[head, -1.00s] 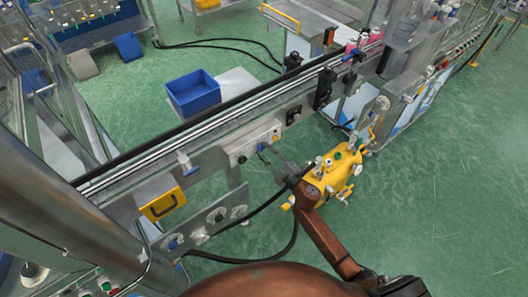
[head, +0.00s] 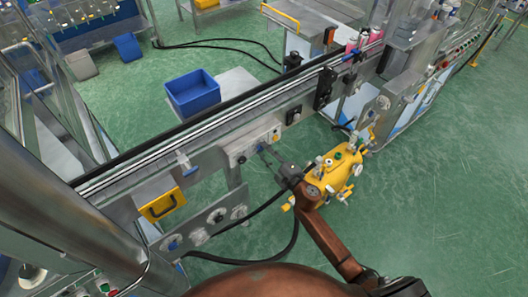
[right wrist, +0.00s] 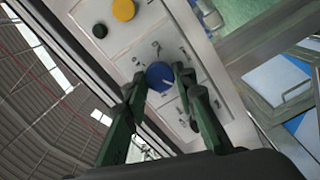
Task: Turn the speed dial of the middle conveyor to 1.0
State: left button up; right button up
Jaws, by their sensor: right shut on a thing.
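The blue speed dial (right wrist: 160,77) with a pale pointer mark sits on a light control panel in the right wrist view. My right gripper (right wrist: 160,73) has its two dark fingers at either side of the dial, shut on it. In the head view the same gripper (head: 262,149) reaches from the right to the panel (head: 236,153) on the conveyor's side; the dial there is mostly hidden by the fingers. I cannot read the scale or the dial's value. My left gripper is not in view.
A yellow button (right wrist: 123,10) and a black knob (right wrist: 99,30) are on the same panel. A yellow tank with valves (head: 338,172) stands below and right of my right gripper. A blue bin (head: 194,92) is behind the conveyor (head: 165,147). Black hoses run below the panel.

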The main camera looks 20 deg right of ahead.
jog(key=shift+s+f, duration=0.1)
jog(key=shift+f, duration=0.05)
jog(key=o, duration=1.2)
jog(key=shift+c, duration=0.2)
jog(key=v, duration=1.2)
